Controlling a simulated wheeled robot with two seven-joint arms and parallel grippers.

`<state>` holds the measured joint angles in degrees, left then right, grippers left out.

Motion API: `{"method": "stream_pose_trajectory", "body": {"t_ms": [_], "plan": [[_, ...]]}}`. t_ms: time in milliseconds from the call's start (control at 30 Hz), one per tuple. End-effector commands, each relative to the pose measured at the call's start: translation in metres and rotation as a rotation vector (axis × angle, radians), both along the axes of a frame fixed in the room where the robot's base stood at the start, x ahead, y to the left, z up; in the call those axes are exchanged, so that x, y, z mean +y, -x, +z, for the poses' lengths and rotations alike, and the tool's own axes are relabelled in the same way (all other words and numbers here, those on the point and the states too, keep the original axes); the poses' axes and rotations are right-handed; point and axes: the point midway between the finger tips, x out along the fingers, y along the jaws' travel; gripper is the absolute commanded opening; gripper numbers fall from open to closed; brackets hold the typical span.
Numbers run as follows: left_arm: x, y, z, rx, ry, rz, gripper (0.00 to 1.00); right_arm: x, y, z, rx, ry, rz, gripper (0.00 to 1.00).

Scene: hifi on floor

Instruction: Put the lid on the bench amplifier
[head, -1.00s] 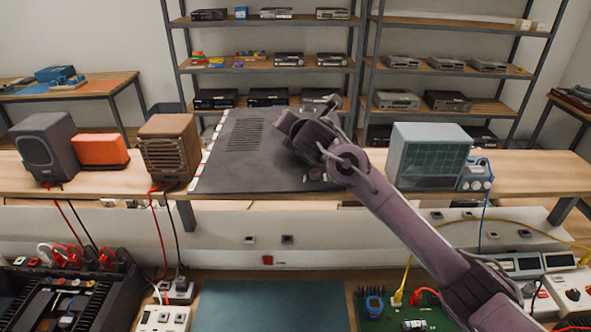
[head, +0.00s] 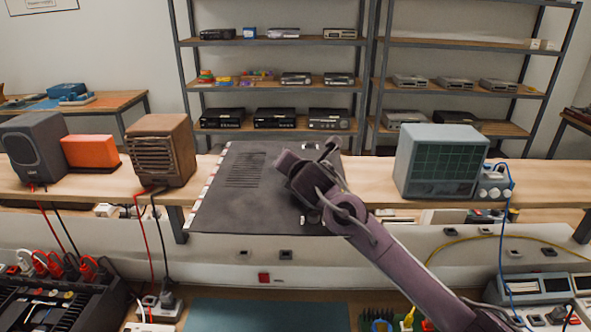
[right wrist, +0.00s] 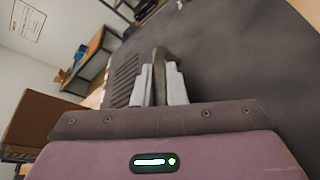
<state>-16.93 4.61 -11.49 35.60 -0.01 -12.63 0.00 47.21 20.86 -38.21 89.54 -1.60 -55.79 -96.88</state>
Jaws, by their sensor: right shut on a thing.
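The lid (head: 235,205) is a flat dark grey panel with vent slots, in the middle of the head view. Its near edge overhangs the front of the raised shelf in the picture. My right gripper (head: 313,163) is over the lid's right part. In the right wrist view its fingers (right wrist: 158,82) are shut on a dark upright grip on the lid, whose surface (right wrist: 225,60) fills the right side. The bench amplifier (head: 65,307) appears to be the black open-topped case at lower left, with red plugs behind it, partly cut off by the frame. My left gripper is not in view.
The raised shelf (head: 365,178) carries a brown speaker (head: 160,150), an orange box (head: 90,151), a grey speaker (head: 35,146) and an oscilloscope (head: 440,160). Cables hang near the amplifier. A blue-green mat (head: 265,315) lies clear at the front.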

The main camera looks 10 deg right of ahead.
Motion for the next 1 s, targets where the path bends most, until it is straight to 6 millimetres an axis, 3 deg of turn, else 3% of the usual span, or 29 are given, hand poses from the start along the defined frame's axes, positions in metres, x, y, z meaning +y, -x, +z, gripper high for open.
{"method": "stream_pose_trajectory", "body": {"t_ms": [67, 100, 233, 667, 1000], "plan": [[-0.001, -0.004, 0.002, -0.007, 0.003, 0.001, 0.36, 0.000, 0.000, 0.002, -0.001, 0.000, 0.000, 0.00], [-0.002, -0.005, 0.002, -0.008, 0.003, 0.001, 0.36, 0.000, 0.000, -0.002, 0.005, 0.004, 0.000, 0.17], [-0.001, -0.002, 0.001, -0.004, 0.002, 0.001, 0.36, 0.000, 0.000, -0.001, 0.005, 0.003, 0.000, 0.33], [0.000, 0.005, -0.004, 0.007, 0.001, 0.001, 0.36, -0.001, 0.010, 0.001, 0.001, 0.003, 0.001, 0.33], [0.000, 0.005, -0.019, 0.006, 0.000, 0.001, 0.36, -0.003, 0.072, 0.020, 0.002, 0.001, 0.002, 0.33]]}}
